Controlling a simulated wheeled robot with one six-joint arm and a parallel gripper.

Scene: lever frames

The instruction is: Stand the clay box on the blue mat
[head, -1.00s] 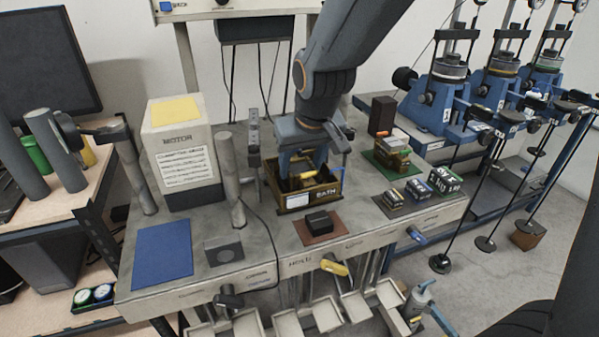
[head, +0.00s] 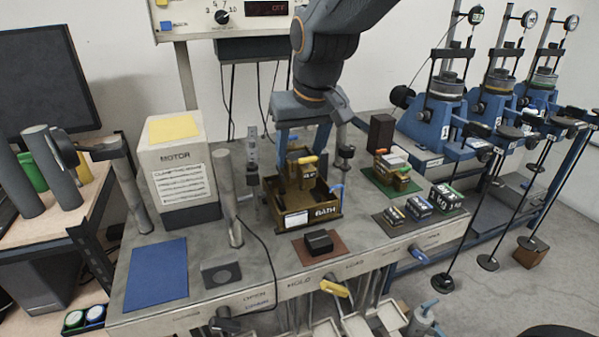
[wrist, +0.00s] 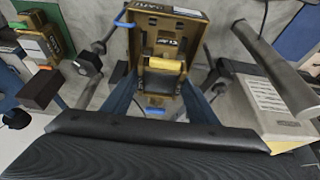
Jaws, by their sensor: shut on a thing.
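The blue mat (head: 157,274) lies bare at the front left of the bench. It also shows at the right edge of the wrist view (wrist: 298,36). My gripper (head: 300,180) is shut on a small brown box (head: 308,174) with a yellow handle, which I take for the clay box; its label is too small to read surely. The box also shows between my fingers in the wrist view (wrist: 160,84). It is upright, in or just above the open brown bath (head: 325,212). The bath wall and my fingers hide its lower part.
A dark block (head: 318,241) sits on a brown mat in front. Small boxes stand on a green mat (head: 372,177) to the right.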

